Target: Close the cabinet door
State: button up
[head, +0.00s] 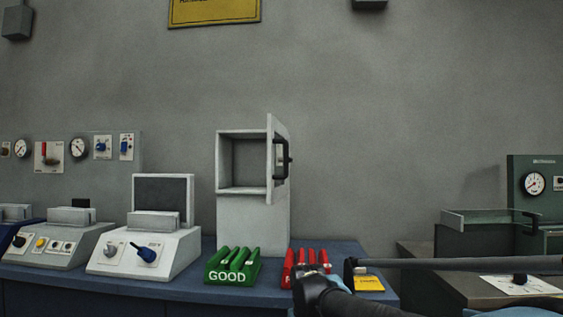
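The white cabinet (252,222) stands on the blue bench, with an open, empty compartment in its upper part. Its door (271,150) stands open at the right side of the opening, swung out toward me and seen nearly edge-on. A black handle (288,158) is on the door's right-hand face. Dark parts of my arm reach in at the lower right, below and to the right of the cabinet and apart from the door. I cannot make out my gripper's fingers among these dark parts, nor whether they are open.
A green GOOD rack (232,267) and a red rack (302,262) stand in front of the cabinet on the blue bench (345,250). A white device (145,250) with a blue knob is to the left. A green machine (535,200) stands far right. The wall space right of the door is clear.

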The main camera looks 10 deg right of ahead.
aim_at(273, 195)
jog(key=k, duration=1.25)
jog(key=z, duration=0.35)
jog(key=i, duration=0.45)
jog(key=z, duration=0.1)
